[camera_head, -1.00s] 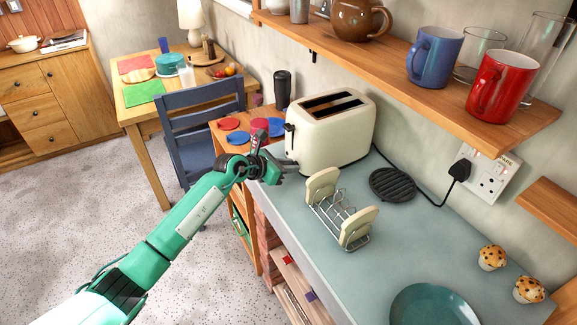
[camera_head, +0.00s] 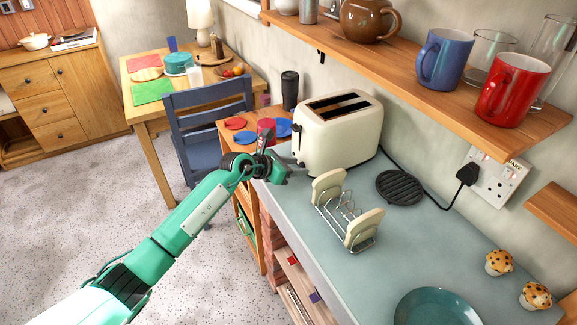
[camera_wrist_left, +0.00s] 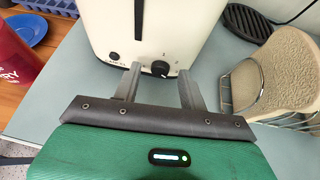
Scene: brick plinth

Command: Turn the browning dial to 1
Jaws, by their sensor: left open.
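The cream toaster (camera_head: 339,132) stands on the grey-green counter, with two dark slots on top. In the left wrist view its front face (camera_wrist_left: 180,30) shows a dark lever slot, a small black button and the black browning dial (camera_wrist_left: 160,68). My left gripper (camera_head: 290,172) is at the toaster's near end. In the left wrist view its two fingers (camera_wrist_left: 158,82) are apart, with the dial just beyond and between their tips. I cannot tell whether they touch it. My right gripper is not in view.
A toast rack (camera_head: 342,218) with two bread slices stands close to the right of my left gripper. A black trivet (camera_head: 399,187) and the toaster's cable lie behind it. A red cup (camera_wrist_left: 14,58) and blue coaster stand to the left. The shelf (camera_head: 420,70) overhangs the counter's back.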

